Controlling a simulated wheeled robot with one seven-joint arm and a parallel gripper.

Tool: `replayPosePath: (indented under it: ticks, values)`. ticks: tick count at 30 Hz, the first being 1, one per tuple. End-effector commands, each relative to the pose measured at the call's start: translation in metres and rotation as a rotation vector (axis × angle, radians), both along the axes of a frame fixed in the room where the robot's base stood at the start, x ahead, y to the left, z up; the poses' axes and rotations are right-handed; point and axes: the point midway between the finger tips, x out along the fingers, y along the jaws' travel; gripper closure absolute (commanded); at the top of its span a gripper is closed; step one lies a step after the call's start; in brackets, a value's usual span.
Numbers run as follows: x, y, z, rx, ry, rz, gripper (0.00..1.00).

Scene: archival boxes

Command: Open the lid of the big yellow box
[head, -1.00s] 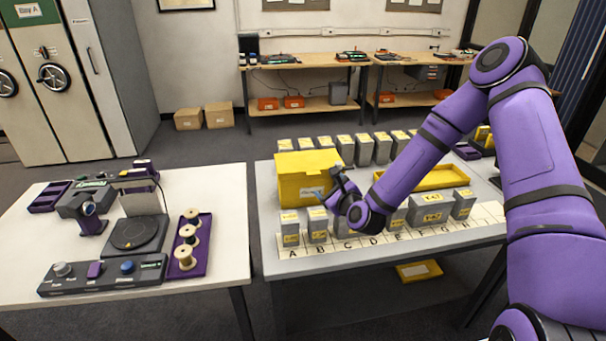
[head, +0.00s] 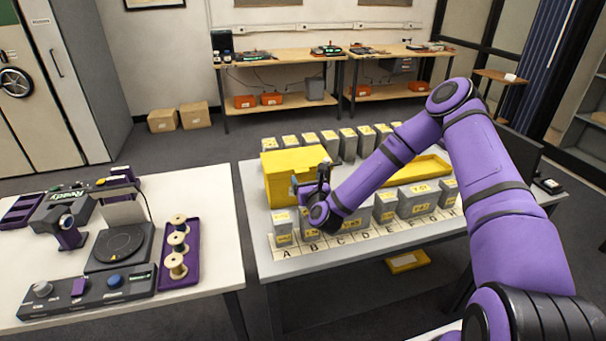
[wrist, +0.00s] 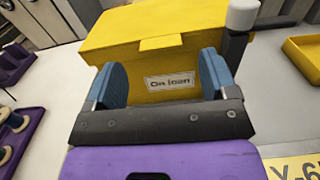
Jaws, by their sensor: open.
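The big yellow box (head: 279,186) stands near the left end of the right-hand table, behind a row of grey boxes. Its yellow lid (head: 296,160) is on and looks closed. In the wrist view the box front (wrist: 163,87) carries a label reading "On loan", and the lid (wrist: 170,25) has a tab at its front edge. My gripper (wrist: 158,82) is open, with its blue fingers apart and nothing between them. It faces the box front just below the lid edge. In the head view my gripper (head: 308,186) hides the right part of the box front.
Grey labelled boxes (head: 386,208) stand in front along a lettered strip (head: 318,248), and more (head: 348,144) stand behind. A shallow yellow tray (head: 430,168) lies to the right. A white table (head: 215,190) with a purple spool tray (head: 192,275) is at left, across a gap.

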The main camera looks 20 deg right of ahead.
Motion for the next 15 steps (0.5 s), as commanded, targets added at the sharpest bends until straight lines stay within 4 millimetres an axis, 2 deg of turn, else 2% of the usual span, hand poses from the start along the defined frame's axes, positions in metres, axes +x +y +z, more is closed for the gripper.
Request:
replayPosePath:
  ticks: [3,7,15]
  values:
    - [0.019,0.000,0.001,-0.002,-0.001,0.000,0.21]
    - [0.033,0.000,0.000,-0.002,0.000,0.000,0.21]
    - [0.043,0.000,0.000,-0.001,0.001,0.001,0.21]
